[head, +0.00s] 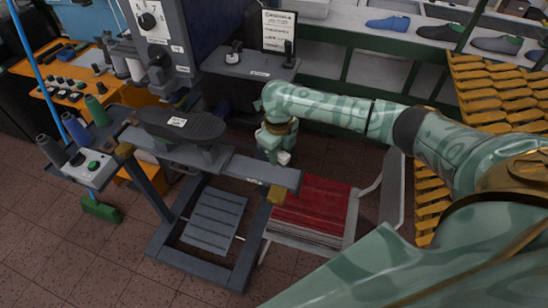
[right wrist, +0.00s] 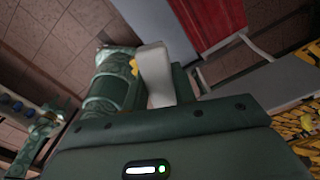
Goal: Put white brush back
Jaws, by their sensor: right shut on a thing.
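My right gripper (head: 274,150) hangs in the middle of the head view, fingers down, just behind the right end of the grey machine arm. It is shut on a pale thing, which I take to be the white brush (head: 284,158); only a small part shows there. In the right wrist view a white block (right wrist: 155,74) stands up beyond the dark palm; its far side and the grip itself are partly hidden. My left gripper does not show clearly in either view.
The grey machine arm (head: 245,165) carries a black shoe-shaped pad (head: 181,124).

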